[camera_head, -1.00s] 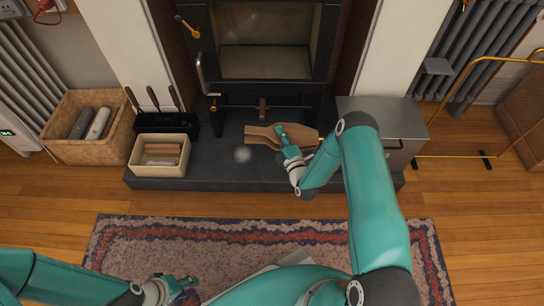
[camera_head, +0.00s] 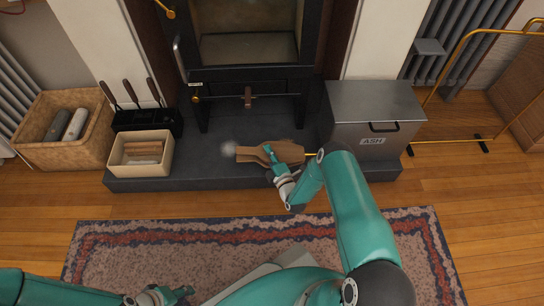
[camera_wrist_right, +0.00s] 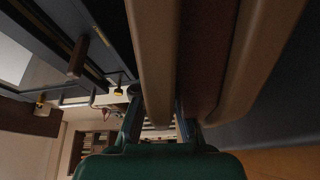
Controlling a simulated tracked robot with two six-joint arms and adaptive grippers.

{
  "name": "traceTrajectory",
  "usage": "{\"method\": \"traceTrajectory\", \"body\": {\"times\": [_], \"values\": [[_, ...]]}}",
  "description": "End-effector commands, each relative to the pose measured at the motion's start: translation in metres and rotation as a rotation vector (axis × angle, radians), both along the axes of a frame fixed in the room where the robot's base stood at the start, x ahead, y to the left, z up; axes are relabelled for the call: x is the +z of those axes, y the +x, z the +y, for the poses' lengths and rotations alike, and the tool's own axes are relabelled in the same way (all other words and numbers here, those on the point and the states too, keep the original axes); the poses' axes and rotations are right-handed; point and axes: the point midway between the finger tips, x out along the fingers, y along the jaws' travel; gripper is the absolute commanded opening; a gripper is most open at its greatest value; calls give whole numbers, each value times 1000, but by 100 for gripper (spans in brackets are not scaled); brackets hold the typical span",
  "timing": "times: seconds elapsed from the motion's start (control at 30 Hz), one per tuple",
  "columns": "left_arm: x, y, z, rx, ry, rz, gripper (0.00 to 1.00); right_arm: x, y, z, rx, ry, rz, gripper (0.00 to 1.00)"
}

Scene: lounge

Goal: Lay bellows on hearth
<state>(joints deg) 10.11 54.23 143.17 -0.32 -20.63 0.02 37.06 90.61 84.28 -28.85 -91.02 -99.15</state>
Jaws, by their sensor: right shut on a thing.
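The wooden bellows (camera_head: 288,151) are held by my right gripper (camera_head: 272,158) over the dark stone hearth (camera_head: 220,180), in front of the stove. In the right wrist view the bellows (camera_wrist_right: 155,50) fill the middle, with a brown board between the fingers (camera_wrist_right: 155,125). I cannot tell whether the bellows touch the hearth. My left gripper (camera_head: 168,296) is low at the left over the rug, away from the hearth; its fingers are too small to read.
A grey ash box (camera_head: 375,105) stands on the hearth's right. A tool stand (camera_head: 145,122) and a cream box with sticks (camera_head: 140,165) stand on its left. A wicker basket (camera_head: 80,155) is further left. The front middle of the hearth is clear.

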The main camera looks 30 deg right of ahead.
Motion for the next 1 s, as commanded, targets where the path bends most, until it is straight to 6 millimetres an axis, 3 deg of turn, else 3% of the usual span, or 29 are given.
{"method": "traceTrajectory", "body": {"times": [0.03,0.13,0.53,0.57,0.7,1.0], "values": [[-10,0,0,0,0,0,40,-13,0,0,0,0,-2,0],[-17,0,0,0,0,0,40,-25,0,0,-1,0,-3,0],[-17,0,0,0,0,0,40,-29,0,-1,-2,-1,-2,0],[-17,0,0,0,0,0,40,-30,-1,-1,-2,0,0,11],[-17,0,0,0,0,0,40,-29,-1,-1,-2,0,1,35],[-16,0,0,0,0,0,40,-29,-1,-1,-2,2,4,35]]}}
